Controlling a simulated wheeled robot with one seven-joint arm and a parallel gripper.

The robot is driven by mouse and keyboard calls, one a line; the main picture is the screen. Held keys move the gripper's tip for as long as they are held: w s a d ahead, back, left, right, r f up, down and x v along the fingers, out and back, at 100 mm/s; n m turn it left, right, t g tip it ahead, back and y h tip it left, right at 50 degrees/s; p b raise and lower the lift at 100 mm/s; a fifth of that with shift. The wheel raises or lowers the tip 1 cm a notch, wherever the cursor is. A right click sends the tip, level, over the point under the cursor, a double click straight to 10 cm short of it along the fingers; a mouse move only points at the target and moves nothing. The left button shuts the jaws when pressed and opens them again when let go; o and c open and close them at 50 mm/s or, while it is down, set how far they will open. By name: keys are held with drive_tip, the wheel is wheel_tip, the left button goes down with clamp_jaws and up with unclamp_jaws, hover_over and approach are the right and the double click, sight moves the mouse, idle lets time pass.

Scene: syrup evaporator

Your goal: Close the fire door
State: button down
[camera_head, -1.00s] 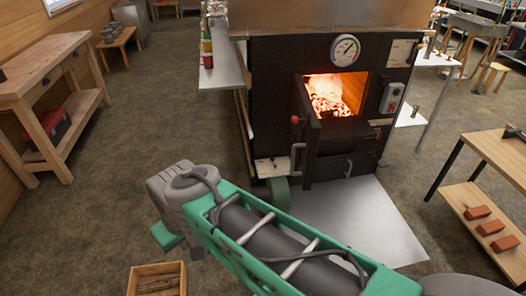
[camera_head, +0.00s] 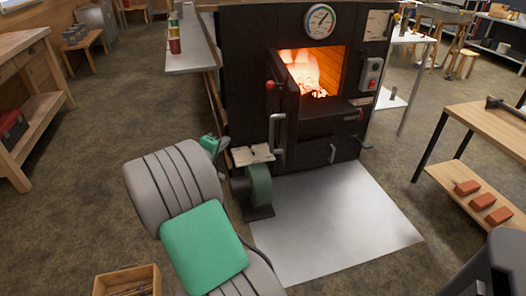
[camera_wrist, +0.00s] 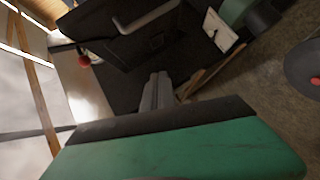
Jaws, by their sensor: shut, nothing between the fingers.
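The fire door (camera_head: 291,120) is a black panel on the dark stove front, standing open at the left of the glowing firebox opening (camera_head: 312,72). I see it nearly edge-on in the head view. A grey bar handle (camera_head: 277,131) is low on it, and a red knob (camera_head: 270,85) is at its left. In the wrist view, my gripper (camera_wrist: 155,78) has its grey fingers together and empty, pointing towards dark stove metal. A bar handle (camera_wrist: 148,18) and a red knob (camera_wrist: 84,61) show beyond them. I cannot tell whether the fingertips touch anything. The head view hides the fingers.
A metal floor sheet (camera_head: 335,220) lies clear in front. A metal shelf (camera_head: 190,50) is at the left and a bench with bricks (camera_head: 485,130) at the right. A wooden crate (camera_head: 128,280) is near the bottom.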

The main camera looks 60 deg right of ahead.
drive_tip(key=s+d+f+n+h+b, duration=0.1)
drive_tip(key=s+d, duration=0.1)
drive_tip(key=d, duration=0.7)
drive_tip(key=s+d+f+n+g+h+b, duration=0.1)
drive_tip(key=s+d+h+b, duration=0.1)
drive_tip(key=d, duration=0.7)
drive_tip(key=shift+s, duration=0.75)
